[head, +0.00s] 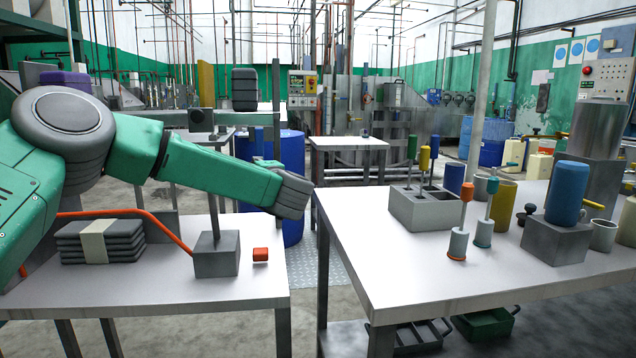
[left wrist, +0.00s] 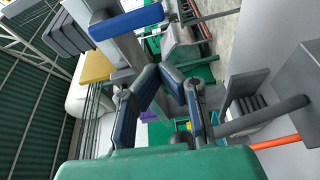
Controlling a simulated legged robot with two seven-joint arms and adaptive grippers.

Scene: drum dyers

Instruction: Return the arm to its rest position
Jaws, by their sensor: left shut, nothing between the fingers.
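My left arm (head: 215,172) comes in from the left in the head view. It reaches across above the left table and ends in a grey part near the gap between the two tables. I cannot make out its fingers there. In the left wrist view, my left gripper (left wrist: 161,78) shows its dark fingers with blue pads meeting toward their tips. It is shut and nothing is held between them. My right arm and right gripper are in neither view.
The left table (head: 180,285) holds strapped dark pads (head: 98,242), a grey block with a post (head: 216,255), an orange hose (head: 150,215) and a small red block (head: 260,254). The right table (head: 400,265) holds a grey tool holder (head: 425,208) and a blue cylinder (head: 567,192). A blue drum (head: 292,150) stands behind.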

